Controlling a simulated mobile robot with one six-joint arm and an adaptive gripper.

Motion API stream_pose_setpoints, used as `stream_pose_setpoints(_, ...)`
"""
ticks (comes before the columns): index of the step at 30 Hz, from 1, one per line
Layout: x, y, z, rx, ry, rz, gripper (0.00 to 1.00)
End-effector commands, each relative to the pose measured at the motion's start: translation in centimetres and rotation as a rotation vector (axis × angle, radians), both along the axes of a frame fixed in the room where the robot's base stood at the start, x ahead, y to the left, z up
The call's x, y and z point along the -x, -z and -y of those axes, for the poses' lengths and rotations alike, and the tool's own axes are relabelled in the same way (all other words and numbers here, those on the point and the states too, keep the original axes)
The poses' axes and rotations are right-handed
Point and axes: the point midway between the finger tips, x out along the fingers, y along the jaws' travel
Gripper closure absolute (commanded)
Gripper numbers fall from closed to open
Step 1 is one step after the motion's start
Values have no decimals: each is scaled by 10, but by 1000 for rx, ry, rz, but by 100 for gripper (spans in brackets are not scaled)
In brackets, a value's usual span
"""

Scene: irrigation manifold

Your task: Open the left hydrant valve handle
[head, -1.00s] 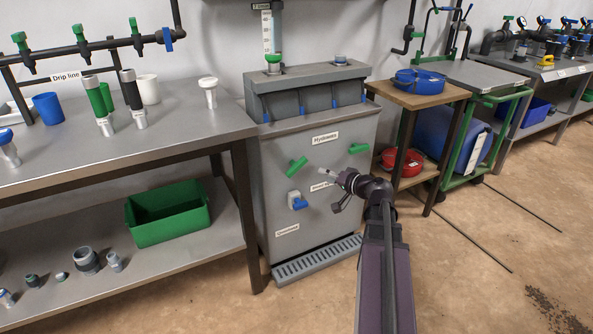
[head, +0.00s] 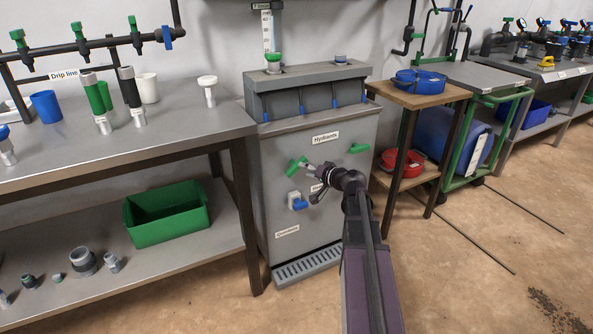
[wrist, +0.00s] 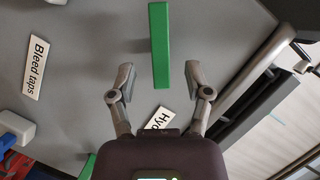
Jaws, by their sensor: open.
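The left hydrant valve handle (head: 296,166) is a green bar on the front of the grey cabinet (head: 290,250), tilted in the head view. In the wrist view the handle (wrist: 160,45) runs up and down, with its near end between my fingertips. My gripper (wrist: 158,74) is open, one finger on each side of that end, with gaps visible. I cannot tell how far the fingertips are in depth from the handle. In the head view my gripper (head: 307,165) is just right of the handle. The right hydrant handle (head: 359,148) is also green.
A white Hydrants label (head: 326,137) is above, between the handles. A blue-handled bleed tap (head: 297,201) sits below the left handle. A workbench (head: 215,133) is at left, a small wooden table (head: 425,100) at right, and a floor grate (head: 305,265) in front.

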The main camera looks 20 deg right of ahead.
Motion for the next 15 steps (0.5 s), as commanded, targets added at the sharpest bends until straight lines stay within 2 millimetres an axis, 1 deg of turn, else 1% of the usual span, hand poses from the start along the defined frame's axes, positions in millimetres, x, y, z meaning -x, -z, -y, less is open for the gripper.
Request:
stream_pose_setpoints(1, -10, 4, -2, 1, -2, 1, 36)
stream_pose_setpoints(6, -30, 8, -10, 1, -2, 1, 36)
stream_pose_setpoints(10, -40, 10, -14, 0, -1, 1, 36)
stream_pose_setpoints(15, -46, 11, -17, -1, 0, 0, 36)
